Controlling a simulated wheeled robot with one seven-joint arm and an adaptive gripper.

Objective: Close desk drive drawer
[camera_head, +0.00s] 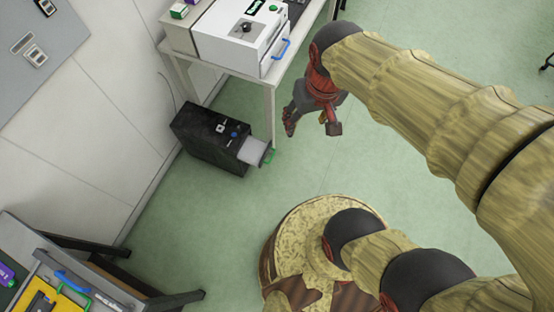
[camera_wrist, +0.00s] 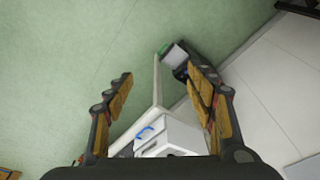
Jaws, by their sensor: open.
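The desk drive is a black box (camera_head: 210,138) on the floor under the white table. In the wrist view the open fingers (camera_wrist: 158,75) frame the scene.
A white machine (camera_head: 240,35) with a blue handle stands on the table (camera_head: 271,104), whose leg rises close beside the drawer. A second table (camera_head: 95,280) with trays is at the lower left. Green floor (camera_head: 190,215) is clear in front of the drive.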

